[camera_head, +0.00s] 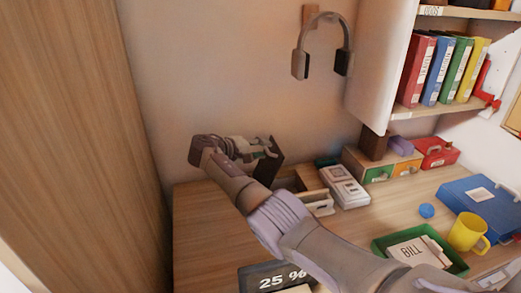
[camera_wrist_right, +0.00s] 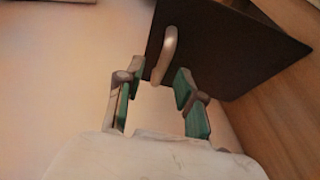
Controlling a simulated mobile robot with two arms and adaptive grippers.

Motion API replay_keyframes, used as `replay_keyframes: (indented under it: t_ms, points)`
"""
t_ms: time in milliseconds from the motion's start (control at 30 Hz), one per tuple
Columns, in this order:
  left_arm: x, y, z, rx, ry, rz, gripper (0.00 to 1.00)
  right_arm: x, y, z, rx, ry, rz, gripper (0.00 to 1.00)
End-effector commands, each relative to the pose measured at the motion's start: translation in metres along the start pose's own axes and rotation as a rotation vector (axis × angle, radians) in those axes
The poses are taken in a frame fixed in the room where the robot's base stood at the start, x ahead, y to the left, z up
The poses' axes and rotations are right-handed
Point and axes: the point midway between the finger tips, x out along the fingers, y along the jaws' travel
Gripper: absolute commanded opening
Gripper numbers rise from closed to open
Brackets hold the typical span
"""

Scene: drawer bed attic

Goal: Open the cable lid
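The cable lid is a dark flat panel (camera_head: 270,163) at the back left of the desk, standing steeply tilted. In the right wrist view the dark lid (camera_wrist_right: 222,45) fills the upper right, with a pale curved handle (camera_wrist_right: 166,55) on its face. My left gripper is not in view.
The wooden desk (camera_head: 205,238) is clear at the left. Right of the lid are a white device (camera_head: 344,187) and small drawers (camera_head: 370,168). A green tray (camera_head: 384,241), yellow mug (camera_head: 466,232) and blue case (camera_head: 482,205) stand further right. Headphones (camera_head: 300,64) hang on the wall above.

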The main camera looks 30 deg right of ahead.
Motion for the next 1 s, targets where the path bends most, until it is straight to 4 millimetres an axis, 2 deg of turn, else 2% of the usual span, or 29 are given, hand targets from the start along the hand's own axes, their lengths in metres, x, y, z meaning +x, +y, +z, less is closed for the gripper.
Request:
replay_keyframes:
  t_ms: [267, 367, 733, 900, 1000]
  points:
    - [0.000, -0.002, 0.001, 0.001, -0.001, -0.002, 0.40, -0.005, -0.001, 0.000, 0.000, 0.002, -0.001, 0.37]
    - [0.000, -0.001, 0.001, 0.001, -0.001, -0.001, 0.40, -0.018, -0.001, -0.001, 0.001, 0.003, -0.002, 0.37]
    - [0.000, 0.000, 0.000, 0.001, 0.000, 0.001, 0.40, -0.095, -0.001, -0.001, 0.000, 0.003, -0.002, 0.37]
    - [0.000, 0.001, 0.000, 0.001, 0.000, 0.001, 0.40, -0.115, -0.001, 0.000, -0.001, 0.001, -0.001, 0.37]
    - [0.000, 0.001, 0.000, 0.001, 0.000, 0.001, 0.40, -0.119, 0.000, 0.000, -0.001, 0.001, 0.000, 0.37]
